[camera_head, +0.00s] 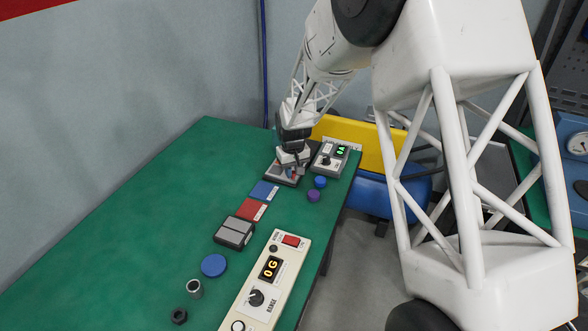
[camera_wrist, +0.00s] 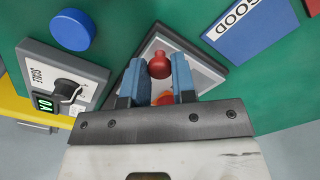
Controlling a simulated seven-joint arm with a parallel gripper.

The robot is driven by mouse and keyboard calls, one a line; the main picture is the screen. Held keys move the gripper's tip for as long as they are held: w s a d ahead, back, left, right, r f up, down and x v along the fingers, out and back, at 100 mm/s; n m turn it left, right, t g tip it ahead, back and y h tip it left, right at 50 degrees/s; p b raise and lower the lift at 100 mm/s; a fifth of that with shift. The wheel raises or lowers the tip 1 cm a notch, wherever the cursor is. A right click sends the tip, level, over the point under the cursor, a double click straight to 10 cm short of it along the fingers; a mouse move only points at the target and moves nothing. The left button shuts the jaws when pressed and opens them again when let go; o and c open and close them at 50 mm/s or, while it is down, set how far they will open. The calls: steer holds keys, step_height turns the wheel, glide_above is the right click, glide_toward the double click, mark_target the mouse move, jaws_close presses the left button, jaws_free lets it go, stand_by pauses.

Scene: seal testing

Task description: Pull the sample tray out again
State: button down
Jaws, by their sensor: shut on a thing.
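My gripper (camera_head: 292,163) points down at the far end of the green table, over a dark-edged tray with a grey top (camera_head: 281,178). In the wrist view my gripper (camera_wrist: 158,64) has its two blue fingers on either side of a small red knob-like piece (camera_wrist: 160,67), and it is shut on this piece. The tray (camera_wrist: 205,76) lies beneath and around the fingers, set at an angle in that view. A patch of orange-red shows lower between the fingers. The fingers hide part of the tray, and I cannot tell how the red piece joins it.
A scale box (camera_head: 330,158) stands close beside the tray. Blue (camera_head: 320,182) and purple (camera_head: 313,196) round pieces, a blue card (camera_head: 264,191) and a red card (camera_head: 251,209) lie nearby. A black two-pad box (camera_head: 234,232) and a control panel (camera_head: 268,275) are nearer. The table's left is clear.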

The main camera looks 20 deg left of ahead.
steer(key=shift+s, duration=0.2)
steer(key=c, duration=0.9)
jaws_free()
steer(key=shift+c, duration=0.2)
steer(key=shift+r, duration=0.15)
steer(key=shift+r, duration=3.75)
